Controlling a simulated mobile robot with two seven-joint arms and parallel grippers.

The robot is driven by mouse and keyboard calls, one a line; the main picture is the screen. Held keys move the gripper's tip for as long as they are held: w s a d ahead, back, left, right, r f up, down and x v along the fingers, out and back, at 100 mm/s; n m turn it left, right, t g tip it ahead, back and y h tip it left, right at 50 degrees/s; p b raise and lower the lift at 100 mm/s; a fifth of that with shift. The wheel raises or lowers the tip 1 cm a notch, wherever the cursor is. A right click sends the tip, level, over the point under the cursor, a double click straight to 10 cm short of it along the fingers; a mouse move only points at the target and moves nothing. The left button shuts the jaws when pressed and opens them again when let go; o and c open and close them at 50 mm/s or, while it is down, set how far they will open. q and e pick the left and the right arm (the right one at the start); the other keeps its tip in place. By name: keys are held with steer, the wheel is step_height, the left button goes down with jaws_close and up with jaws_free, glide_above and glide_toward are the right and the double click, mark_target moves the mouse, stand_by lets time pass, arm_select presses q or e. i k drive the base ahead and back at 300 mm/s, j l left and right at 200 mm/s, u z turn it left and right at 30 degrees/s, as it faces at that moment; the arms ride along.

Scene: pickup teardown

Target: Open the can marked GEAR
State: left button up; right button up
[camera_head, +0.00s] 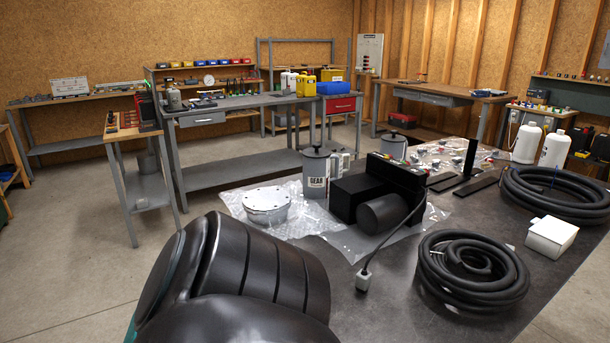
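The can marked GEAR (317,172) is a grey metal can with a white label. It stands upright on the dark workbench, left of a black machine, and a lid with a small knob appears to sit on its top. The machine stands close on its right and may overlap its lower edge. A second grey can (394,147) stands farther back to the right; no label on it can be read. A large black rounded part, seemingly my arm, fills the lower left foreground. Neither of my grippers shows, and nothing of mine touches the GEAR can in view.
The black machine (352,198) lies on clear plastic sheeting (351,243), its cable ending in a grey plug (362,281). A round metal cover (266,203) lies left of it. Coiled hoses (472,270) and a white box (551,237) occupy the right. Bare bench shows at front centre.

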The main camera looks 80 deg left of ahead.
mark_target(315, 173)
steer(key=k+j, duration=0.2)
steer(key=j, duration=0.2)
steer(key=k+j, duration=0.25)
steer(key=j, duration=0.15)
steer(key=k+j, duration=0.2)
steer(key=j, duration=0.2)
steer(key=k+j, duration=0.2)
steer(key=j, duration=0.25)
steer(key=k+j, duration=0.25)
steer(key=j, duration=0.15)
steer(key=k+j, duration=0.2)
steer(key=j, duration=0.2)
